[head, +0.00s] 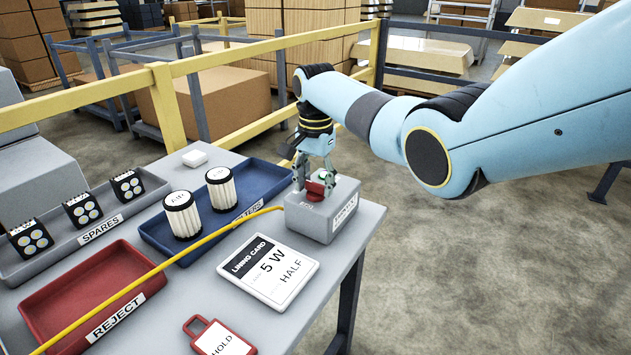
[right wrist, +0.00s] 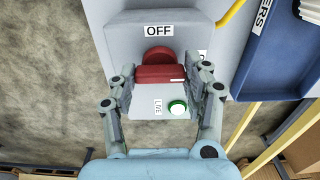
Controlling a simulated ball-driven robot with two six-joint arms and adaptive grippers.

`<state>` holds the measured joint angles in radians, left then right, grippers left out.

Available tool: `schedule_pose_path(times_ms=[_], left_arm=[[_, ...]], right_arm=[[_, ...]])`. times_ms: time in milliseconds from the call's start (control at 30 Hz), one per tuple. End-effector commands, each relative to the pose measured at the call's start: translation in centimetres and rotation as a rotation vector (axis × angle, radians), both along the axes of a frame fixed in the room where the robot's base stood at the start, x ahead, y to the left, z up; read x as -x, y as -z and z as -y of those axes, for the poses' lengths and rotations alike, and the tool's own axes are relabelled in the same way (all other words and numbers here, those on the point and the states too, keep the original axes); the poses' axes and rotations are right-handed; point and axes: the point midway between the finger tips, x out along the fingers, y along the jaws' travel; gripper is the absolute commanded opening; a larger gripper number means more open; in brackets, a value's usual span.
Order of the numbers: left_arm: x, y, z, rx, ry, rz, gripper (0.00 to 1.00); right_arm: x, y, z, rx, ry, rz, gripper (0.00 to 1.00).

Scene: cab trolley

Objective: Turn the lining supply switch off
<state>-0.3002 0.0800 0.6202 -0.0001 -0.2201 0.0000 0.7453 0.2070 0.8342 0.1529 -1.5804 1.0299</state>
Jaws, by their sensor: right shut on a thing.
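A green lamp (right wrist: 178,107) beside the word LIVE looks lit. My right gripper (head: 317,187) points down from above, its fingers shut on the knob from both sides. My left gripper is out of view.
A lining card (head: 268,270) and a red HOLD tag (head: 218,338) lie left of the box. The red reject tray (head: 85,290) and spares tray (head: 60,245) stand further left. Yellow rails (head: 165,105) run behind.

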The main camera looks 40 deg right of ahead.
Motion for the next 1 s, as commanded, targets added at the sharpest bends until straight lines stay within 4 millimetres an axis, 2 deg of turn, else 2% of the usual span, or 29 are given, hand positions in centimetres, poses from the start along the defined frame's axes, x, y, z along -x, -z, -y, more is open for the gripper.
schedule_pose_path(times_ms=[367, 1000], left_arm=[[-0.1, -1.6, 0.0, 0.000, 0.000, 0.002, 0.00], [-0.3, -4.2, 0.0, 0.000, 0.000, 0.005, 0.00]], right_arm=[[0.0, -0.3, 0.0, -0.001, -0.173, 0.000, 0.17], [-0.1, -0.2, 0.0, 0.001, -0.772, 0.000, 0.17]])
